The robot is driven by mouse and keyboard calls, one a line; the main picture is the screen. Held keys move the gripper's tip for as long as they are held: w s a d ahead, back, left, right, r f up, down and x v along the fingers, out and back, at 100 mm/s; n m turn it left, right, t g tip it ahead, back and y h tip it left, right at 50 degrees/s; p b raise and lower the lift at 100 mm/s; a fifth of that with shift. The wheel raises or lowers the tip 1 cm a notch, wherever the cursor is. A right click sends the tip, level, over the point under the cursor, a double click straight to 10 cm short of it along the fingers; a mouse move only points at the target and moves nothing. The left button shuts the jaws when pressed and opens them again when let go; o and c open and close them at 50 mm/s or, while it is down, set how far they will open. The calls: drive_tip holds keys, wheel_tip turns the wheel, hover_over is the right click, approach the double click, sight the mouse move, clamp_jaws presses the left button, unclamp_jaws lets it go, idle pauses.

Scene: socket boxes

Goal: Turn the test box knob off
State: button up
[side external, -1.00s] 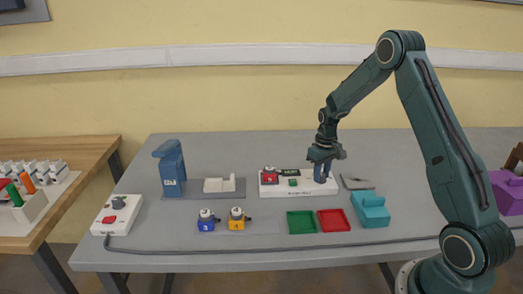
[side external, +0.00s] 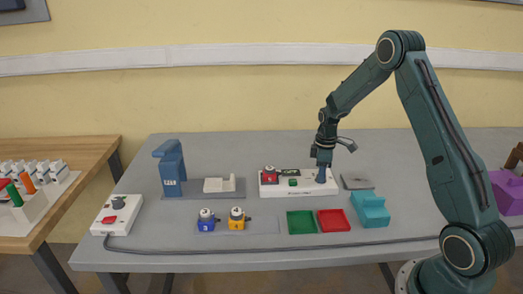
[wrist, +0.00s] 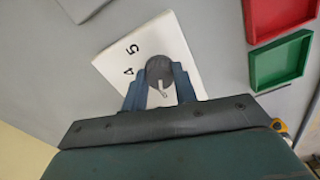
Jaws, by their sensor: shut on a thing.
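The white test box (side external: 298,189) lies on the grey table. In the side view it carries a red part (side external: 270,174), a dark green display and a small green part. Its dark round knob (wrist: 159,66) shows in the wrist view with a pale pointer mark, beside the printed digits 4 and 5. My gripper (side external: 321,176) points down at the right end of the box. In the wrist view its blue fingers (wrist: 160,72) stand on both sides of the knob and are shut on it. The knob is hidden by the fingers in the side view.
A green tray (side external: 301,222) and a red tray (side external: 334,220) lie in front of the box. A teal box (side external: 370,209) and a flat grey piece (side external: 356,181) are to the right.

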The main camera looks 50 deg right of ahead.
idle(0.4)
drive_tip(key=o, duration=1)
drive_tip(key=shift+r, duration=0.15)
wheel_tip(320, 180, up, 14)
drive_tip(key=shift+f, duration=0.2)
